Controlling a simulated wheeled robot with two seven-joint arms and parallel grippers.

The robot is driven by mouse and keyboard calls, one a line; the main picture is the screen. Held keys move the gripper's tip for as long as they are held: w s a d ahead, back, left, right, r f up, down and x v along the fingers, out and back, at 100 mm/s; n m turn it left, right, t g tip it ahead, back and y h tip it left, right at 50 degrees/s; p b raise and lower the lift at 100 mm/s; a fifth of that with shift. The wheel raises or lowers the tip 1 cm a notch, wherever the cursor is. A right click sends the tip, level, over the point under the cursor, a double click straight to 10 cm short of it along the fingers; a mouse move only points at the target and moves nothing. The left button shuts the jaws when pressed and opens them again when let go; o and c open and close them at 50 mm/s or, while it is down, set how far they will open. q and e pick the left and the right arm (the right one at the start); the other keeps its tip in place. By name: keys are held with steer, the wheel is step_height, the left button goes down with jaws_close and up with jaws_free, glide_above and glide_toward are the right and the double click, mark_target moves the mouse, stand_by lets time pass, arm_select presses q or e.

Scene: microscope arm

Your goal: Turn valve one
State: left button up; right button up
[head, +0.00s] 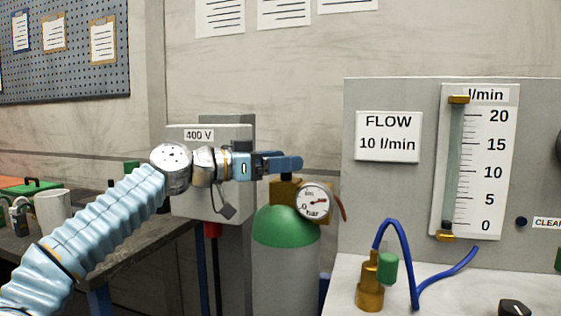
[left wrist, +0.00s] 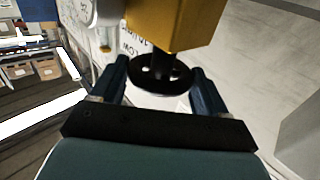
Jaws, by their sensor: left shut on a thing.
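A gas cylinder (head: 285,240) with a green shoulder stands right of the wall box. On top is a brass valve body (head: 284,189) with a round gauge (head: 314,202) marked "bar". The valve's black handwheel (left wrist: 150,83) shows in the left wrist view, below the brass block (left wrist: 172,25). My left gripper (head: 291,163) reaches in from the left at the top of the valve. Its blue fingers are either side of the handwheel, shut on it. In the head view the fingers mostly hide the wheel. My right gripper is not in view.
A grey panel right of the cylinder carries a "FLOW 10 l/min" sign (head: 388,136) and a flow tube (head: 453,165) whose float sits near 0. Below, a brass fitting (head: 370,288) with a green knob (head: 387,269) joins a blue hose (head: 410,262). A "400 V" box (head: 200,205) hangs behind my arm.

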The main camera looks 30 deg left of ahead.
arm_select(q)
steer(key=m+g+h, duration=0.1)
steer(key=g, duration=0.1)
steer(key=m+g+h, duration=0.3)
steer(key=m+h, duration=0.1)
steer(key=shift+w+a+g, duration=0.3)
steer(key=shift+g, duration=0.1)
steer(key=shift+m+g+h, duration=0.3)
steer(key=shift+g+h, duration=0.1)
steer(key=o, duration=1.1)
steer(key=shift+c, duration=0.2)
steer(key=shift+s, duration=0.1)
